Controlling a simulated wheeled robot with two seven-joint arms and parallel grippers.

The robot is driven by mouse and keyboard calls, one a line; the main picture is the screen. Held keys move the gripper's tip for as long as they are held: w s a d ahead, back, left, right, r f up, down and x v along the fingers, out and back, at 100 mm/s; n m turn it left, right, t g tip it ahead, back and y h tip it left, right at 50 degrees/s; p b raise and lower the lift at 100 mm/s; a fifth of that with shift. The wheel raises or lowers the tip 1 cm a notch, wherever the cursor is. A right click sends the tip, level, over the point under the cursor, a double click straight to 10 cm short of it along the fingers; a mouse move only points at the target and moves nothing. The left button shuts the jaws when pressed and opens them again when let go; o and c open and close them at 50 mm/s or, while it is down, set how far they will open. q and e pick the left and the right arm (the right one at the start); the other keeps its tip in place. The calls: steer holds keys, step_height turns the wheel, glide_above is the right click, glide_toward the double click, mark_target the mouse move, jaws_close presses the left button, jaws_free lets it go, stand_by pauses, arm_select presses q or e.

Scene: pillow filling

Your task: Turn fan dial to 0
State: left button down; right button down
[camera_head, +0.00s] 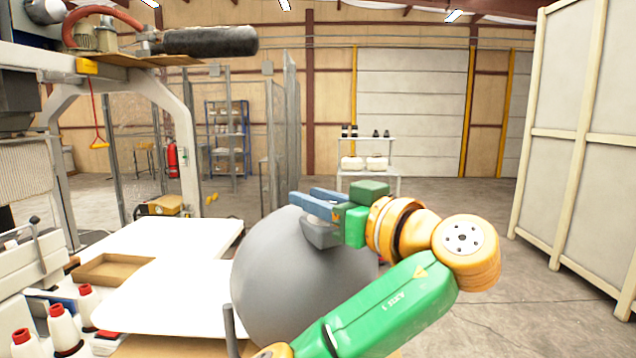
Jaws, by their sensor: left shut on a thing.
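A large grey rounded body (290,285) stands in the middle foreground. A small grey knob-like piece (320,234) sits at its top right, directly below my fingers; I take it for the fan dial, but no markings or numbers are readable on it. The fingers and wrist partly hide the contact.
A white table (165,240) with an open cardboard tray (112,269) is at the left. Red-capped white bottles (64,328) stand at the lower left.

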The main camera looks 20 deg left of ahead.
arm_select(q)
steer(key=shift+s+r+n+g, duration=0.1)
steer(key=shift+n+g, duration=0.2)
steer(key=shift+g, duration=0.1)
steer(key=c, duration=0.7)
jaws_free()
steer(key=shift+c, duration=0.2)
steer(key=shift+o, duration=0.7)
steer(key=shift+a, duration=0.15)
